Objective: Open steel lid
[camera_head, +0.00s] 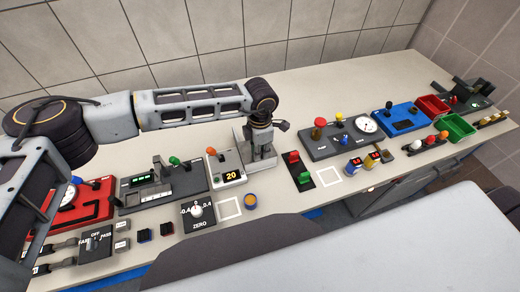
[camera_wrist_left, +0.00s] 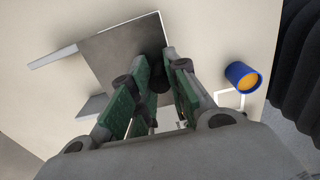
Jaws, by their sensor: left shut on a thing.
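The steel lid (camera_wrist_left: 115,52) is a flat grey plate in the left wrist view, with pale edges of its housing showing at its upper left. In the head view the grey steel box (camera_head: 240,147) stands mid-table, partly hidden by my left gripper (camera_head: 262,145). In the left wrist view my left gripper (camera_wrist_left: 158,95) has its green-padded fingers shut on a dark knob (camera_wrist_left: 157,70) at the plate. The fingers hide part of the knob. How far the lid stands open cannot be told. My right gripper is not in view.
A blue and orange cylinder (camera_head: 250,201) stands near a white square outline (camera_head: 229,208). A panel with a yellow "20" display (camera_head: 229,176) is close on the left. The table behind is bare.

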